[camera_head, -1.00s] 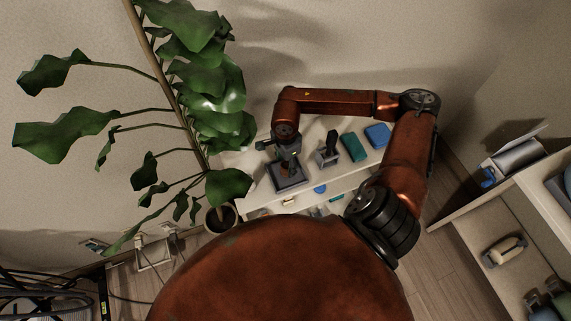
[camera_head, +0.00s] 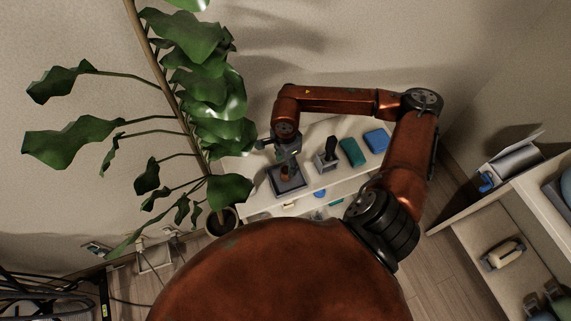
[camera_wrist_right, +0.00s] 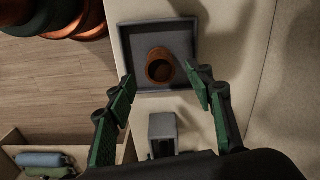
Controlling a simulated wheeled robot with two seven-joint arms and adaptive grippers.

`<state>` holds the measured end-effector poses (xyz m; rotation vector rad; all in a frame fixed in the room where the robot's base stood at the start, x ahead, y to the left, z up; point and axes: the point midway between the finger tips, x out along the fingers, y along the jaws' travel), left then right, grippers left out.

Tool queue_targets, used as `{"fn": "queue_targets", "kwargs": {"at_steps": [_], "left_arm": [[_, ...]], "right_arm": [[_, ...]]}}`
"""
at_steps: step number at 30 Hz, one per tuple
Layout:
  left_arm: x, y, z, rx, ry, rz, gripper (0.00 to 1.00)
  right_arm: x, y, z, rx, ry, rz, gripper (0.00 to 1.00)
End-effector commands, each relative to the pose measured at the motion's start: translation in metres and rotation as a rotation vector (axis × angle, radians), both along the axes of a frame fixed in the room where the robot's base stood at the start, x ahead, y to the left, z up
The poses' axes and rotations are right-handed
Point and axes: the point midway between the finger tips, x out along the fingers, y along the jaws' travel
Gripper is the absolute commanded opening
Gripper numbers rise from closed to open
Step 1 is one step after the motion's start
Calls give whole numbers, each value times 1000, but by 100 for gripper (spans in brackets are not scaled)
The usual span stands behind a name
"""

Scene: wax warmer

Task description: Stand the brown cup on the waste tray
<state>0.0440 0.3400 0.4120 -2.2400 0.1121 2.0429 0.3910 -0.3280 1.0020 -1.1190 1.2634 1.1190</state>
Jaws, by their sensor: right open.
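The brown cup (camera_wrist_right: 160,68) stands on the grey waste tray (camera_wrist_right: 191,27) in the right wrist view, apart from the tray's walls. In the head view the cup (camera_head: 286,172) shows small on the tray (camera_head: 291,188), below my right gripper (camera_head: 287,160). In the right wrist view my right gripper (camera_wrist_right: 160,80) is open, its green-padded fingers on either side of the near part of the cup, with a gap on both sides. My left gripper is not in view.
The tray sits on a pale shelf top (camera_head: 318,177). Right of it are a dark grey device (camera_head: 327,154), a teal block (camera_head: 352,152) and a blue block (camera_head: 376,141). A large leafy plant (camera_head: 215,110) stands close on the left. The wall is behind.

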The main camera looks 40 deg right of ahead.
Motion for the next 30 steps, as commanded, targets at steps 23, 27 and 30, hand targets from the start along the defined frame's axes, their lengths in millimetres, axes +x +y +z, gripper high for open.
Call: {"fn": "queue_targets", "kwargs": {"at_steps": [23, 27, 30], "left_arm": [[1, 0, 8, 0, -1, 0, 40], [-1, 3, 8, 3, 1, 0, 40], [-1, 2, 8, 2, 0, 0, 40]], "right_arm": [[0, 0, 19, 0, 1, 0, 48], [0, 0, 23, -1, 0, 0, 48], [1, -1, 33, -1, -3, 0, 48]]}}
